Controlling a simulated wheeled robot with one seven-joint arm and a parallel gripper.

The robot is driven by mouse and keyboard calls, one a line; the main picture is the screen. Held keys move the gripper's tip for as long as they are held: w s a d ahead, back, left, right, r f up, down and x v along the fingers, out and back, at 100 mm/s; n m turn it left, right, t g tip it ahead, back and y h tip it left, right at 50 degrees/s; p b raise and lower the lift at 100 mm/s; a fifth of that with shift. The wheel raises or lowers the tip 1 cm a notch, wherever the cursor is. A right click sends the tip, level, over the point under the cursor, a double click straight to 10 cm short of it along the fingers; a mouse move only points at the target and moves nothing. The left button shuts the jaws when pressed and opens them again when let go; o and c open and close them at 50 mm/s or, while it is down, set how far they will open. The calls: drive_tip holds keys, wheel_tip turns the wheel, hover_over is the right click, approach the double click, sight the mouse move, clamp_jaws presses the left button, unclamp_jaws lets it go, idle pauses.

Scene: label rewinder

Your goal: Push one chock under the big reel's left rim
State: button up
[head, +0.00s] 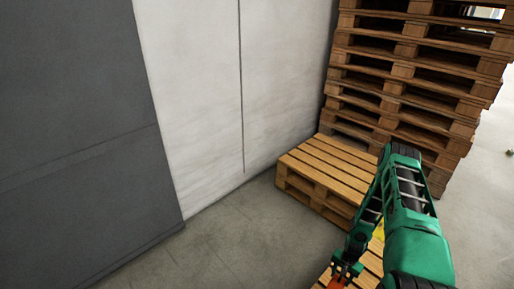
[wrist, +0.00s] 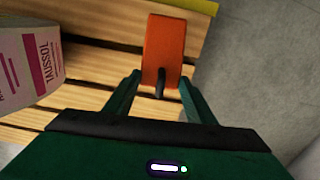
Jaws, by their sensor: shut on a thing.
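An orange chock (wrist: 165,40) with a dark upright grip shows ahead of my fingers in the wrist view, over a slatted wooden pallet (wrist: 88,68). My gripper (wrist: 160,78) is shut on the chock, with the dark grip between its fingers. In the head view my gripper (head: 345,270) is low at the bottom edge, and a bit of the orange chock (head: 337,284) shows below it. Whether the chock touches the slats is unclear. The big reel is in neither view.
A white box with pink print (wrist: 28,65) stands on the pallet at left. A yellow edge (wrist: 185,5) lies beyond the chock. Bare floor (wrist: 260,70) is at right. The head view shows a tall pallet stack (head: 410,75), a low pallet (head: 325,168) and a pale wall (head: 195,85).

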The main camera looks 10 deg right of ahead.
drive_tip(key=n, duration=0.1)
drive_tip(key=s+n, duration=0.1)
drive_tip(key=n, duration=0.1)
drive_tip(key=shift+s+d+r, duration=0.1)
drive_tip(key=shift+s+d, duration=0.1)
drive_tip(key=shift+d, duration=0.2)
drive_tip(key=s+d+r+n, duration=0.2)
drive_tip(key=s+d+n, duration=0.25)
drive_tip(key=n, duration=0.95)
drive_tip(key=shift+s+a+f, duration=0.1)
drive_tip(key=shift+s+f, duration=0.15)
drive_tip(key=shift+f, duration=1.2)
drive_tip(key=shift+s+d+f, duration=0.1)
drive_tip(key=shift+s+f, duration=0.1)
drive_tip(key=shift+f, duration=1.25)
drive_tip(key=shift+s+a+f, duration=0.1)
drive_tip(key=shift+s+f, duration=0.15)
drive_tip(key=shift+f, duration=1.2)
drive_tip(key=shift+s+f, duration=0.15)
drive_tip(key=shift+s+d, duration=0.45)
drive_tip(key=shift+s, duration=0.25)
drive_tip(key=shift+s+d, duration=0.4)
drive_tip(key=shift+s, duration=0.3)
